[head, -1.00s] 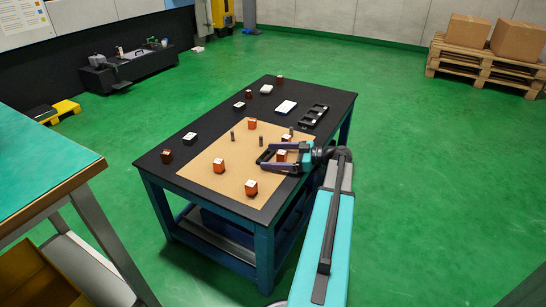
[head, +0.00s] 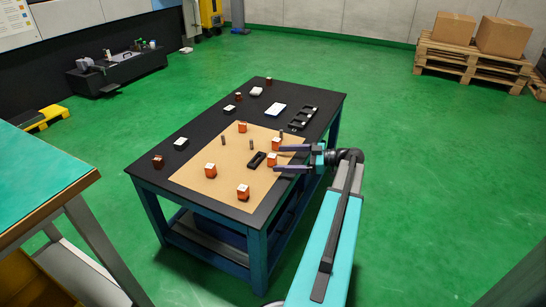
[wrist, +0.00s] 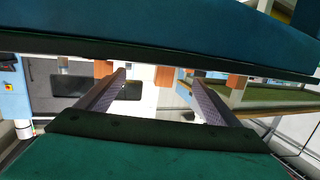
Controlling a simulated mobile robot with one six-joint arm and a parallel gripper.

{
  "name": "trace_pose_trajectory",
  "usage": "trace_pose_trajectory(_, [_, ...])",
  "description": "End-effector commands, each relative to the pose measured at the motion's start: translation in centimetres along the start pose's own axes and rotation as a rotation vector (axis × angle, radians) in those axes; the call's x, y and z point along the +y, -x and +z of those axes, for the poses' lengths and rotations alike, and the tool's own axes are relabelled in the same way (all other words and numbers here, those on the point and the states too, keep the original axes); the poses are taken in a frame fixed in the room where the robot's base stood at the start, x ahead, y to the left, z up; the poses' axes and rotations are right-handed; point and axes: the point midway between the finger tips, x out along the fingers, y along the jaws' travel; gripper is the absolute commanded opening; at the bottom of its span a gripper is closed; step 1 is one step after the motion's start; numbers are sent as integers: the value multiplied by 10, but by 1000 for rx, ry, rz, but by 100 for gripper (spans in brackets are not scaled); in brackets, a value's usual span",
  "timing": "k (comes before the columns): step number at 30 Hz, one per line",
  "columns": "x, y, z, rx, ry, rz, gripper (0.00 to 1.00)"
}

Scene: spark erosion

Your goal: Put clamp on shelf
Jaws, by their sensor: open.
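A small black rectangular piece with an opening in it, which may be the clamp (head: 257,159), lies on the brown mat (head: 222,183) on the black table. My gripper (head: 277,158) is open and empty, just to the right of this piece and apart from it. In the wrist view the two fingers of my gripper (wrist: 160,92) stand wide apart with nothing between them. The black piece cannot be made out there. Under the table is a lower shelf (head: 205,231), partly hidden; I cannot tell whether it is the task's shelf.
Several orange-brown blocks with white tops stand on the mat, one (head: 275,144) close to my upper finger. Small dark pegs (head: 223,141) stand there too. A black slotted tray (head: 303,118) and a white box (head: 275,109) lie behind. Green floor is free right of the table.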

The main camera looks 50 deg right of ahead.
Motion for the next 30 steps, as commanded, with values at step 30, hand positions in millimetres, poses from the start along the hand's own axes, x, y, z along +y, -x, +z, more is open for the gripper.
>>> trace_pose_trajectory(30, [0, 41, 0, 0, 0, 0, 76])
